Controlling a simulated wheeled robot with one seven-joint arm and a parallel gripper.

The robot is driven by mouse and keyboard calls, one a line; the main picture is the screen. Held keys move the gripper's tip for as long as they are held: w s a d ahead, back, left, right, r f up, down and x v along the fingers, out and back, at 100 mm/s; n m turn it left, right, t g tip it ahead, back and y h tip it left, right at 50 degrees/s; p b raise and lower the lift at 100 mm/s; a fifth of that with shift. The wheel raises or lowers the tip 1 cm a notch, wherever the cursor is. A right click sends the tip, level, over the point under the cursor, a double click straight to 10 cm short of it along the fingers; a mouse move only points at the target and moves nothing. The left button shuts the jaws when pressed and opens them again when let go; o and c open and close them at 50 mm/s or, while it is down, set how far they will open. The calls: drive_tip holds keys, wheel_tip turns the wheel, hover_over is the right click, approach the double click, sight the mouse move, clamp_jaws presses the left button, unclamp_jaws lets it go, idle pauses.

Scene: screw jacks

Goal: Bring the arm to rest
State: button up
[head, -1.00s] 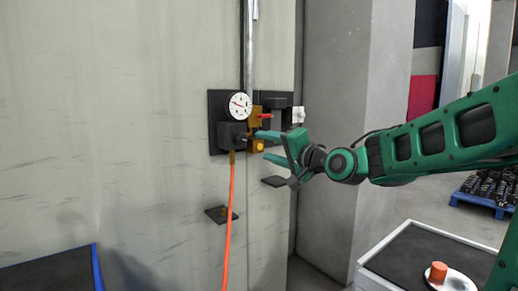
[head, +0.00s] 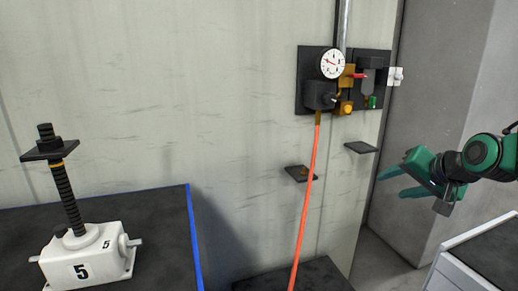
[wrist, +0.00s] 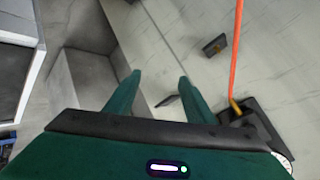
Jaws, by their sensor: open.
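My gripper (head: 392,182) is at the right of the head view, open and empty, with its two green fingers pointing left. It is in front of the grey pillar and wall, clear of the wall panel. In the wrist view the two green fingers (wrist: 155,92) stand apart with nothing between them. My green arm enters from the right edge of the head view, and most of it is out of the picture.
A wall panel (head: 304,62) holds a gauge (head: 332,64) and an orange hose (head: 306,200). Small black shelves (head: 299,174) jut from the wall below. A white screw jack (head: 85,262) marked 5 stands on a dark, blue-edged table (head: 160,228) at left. A white-rimmed table (head: 490,255) lies below my gripper.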

drive_tip(key=s+d+f+g, duration=0.1)
drive_tip(key=s+f+g, duration=0.2)
drive_tip(key=s, duration=0.6)
drive_tip(key=s+d+f+g, duration=0.2)
drive_tip(key=s+f+g, duration=0.2)
drive_tip(key=s, duration=0.6)
drive_tip(key=s+d+f+n+g, duration=0.1)
drive_tip(key=s+f, duration=0.4)
drive_tip(key=s, duration=0.5)
drive_tip(key=shift+d+g+h, duration=0.4)
drive_tip(key=shift+d+g, duration=0.1)
drive_tip(key=shift+g, duration=0.7)
drive_tip(key=shift+w+f, duration=0.1)
drive_tip(key=shift+w+f, duration=0.25)
drive_tip(key=shift+w, duration=0.35)
